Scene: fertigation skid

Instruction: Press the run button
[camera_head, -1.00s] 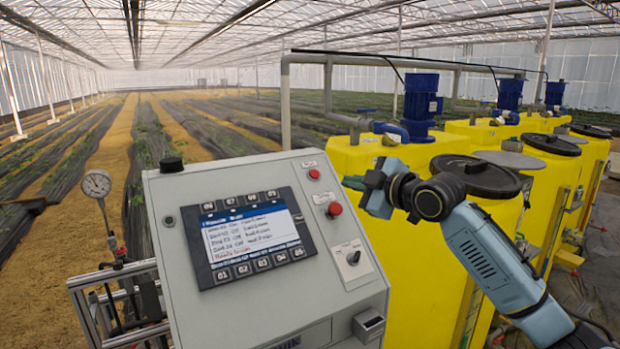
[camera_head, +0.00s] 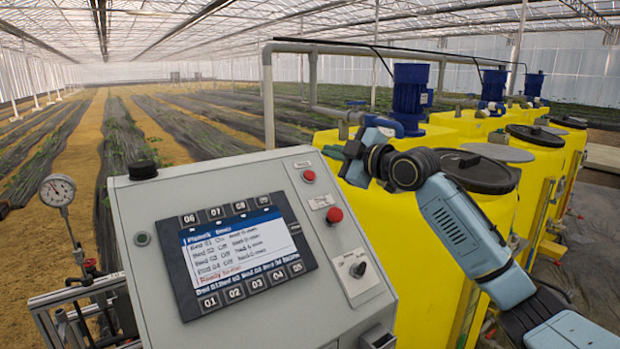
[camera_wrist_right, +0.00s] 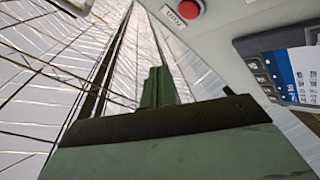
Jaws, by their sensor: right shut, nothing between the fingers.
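The grey control panel (camera_head: 160,215) stands in front of me. A small red button (camera_head: 309,176) sits at its upper right with a small label above it; a red button beside a label that seems to read RUN also shows at the top of the wrist view (camera_wrist_right: 188,9). A larger red button (camera_head: 334,215) sits below it. My right gripper (camera_head: 342,155) is shut and empty, to the right of the panel's upper edge and apart from the small button in the picture. Its green fingers (camera_wrist_right: 158,88) show in the wrist view. My left gripper is out of view.
A display with keys (camera_head: 240,255) fills the panel's middle, and a rotary switch (camera_head: 357,269) sits at its right. A black knob (camera_head: 142,170) tops the left corner. Yellow tanks (camera_head: 420,265) with blue motors (camera_head: 410,95) stand behind my right arm. A gauge (camera_head: 57,190) is at left.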

